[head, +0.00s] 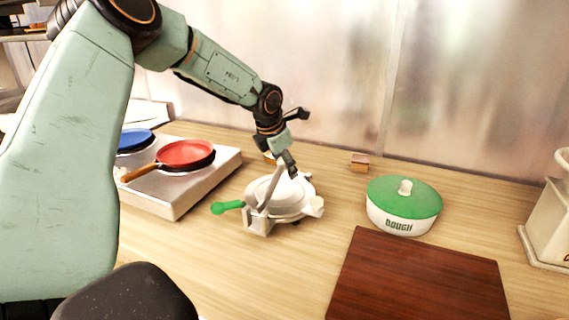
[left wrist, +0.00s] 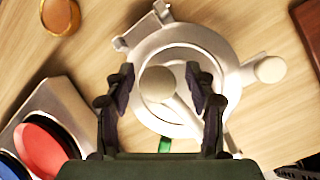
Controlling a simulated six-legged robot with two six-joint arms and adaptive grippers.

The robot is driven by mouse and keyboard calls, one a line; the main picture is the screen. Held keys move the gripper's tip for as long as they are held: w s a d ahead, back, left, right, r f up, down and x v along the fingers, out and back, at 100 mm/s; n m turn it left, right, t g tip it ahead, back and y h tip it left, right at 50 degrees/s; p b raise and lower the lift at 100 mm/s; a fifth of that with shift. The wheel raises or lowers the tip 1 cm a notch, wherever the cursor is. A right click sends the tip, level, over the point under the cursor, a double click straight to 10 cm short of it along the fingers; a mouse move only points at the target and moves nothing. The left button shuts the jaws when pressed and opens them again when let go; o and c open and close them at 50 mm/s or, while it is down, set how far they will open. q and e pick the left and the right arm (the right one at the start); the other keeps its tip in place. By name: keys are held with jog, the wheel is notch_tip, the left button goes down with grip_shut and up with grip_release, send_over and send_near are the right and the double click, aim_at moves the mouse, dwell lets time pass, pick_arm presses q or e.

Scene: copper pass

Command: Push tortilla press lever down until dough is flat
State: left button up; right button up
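The white tortilla press (head: 296,207) stands on the wooden counter, left of the board. My right gripper is not in view.
A stove (head: 190,203) with a red pan (head: 185,153) and a blue pan (head: 134,139) stands left. A green-lidded dough container (head: 398,220), a dark red board (head: 420,285) and a small block (head: 360,162) are right of the press. A cream appliance (head: 550,225) stands far right.

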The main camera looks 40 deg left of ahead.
pick_arm(q)
jog(key=shift+a+f, duration=0.2)
jog(key=shift+a, duration=0.05)
jog(key=shift+c, duration=1.4)
jog(key=shift+d+r, duration=0.15)
jog(key=shift+d, duration=0.05)
jog(key=c, duration=0.5)
jog(key=shift+a, duration=0.1)
grip_shut()
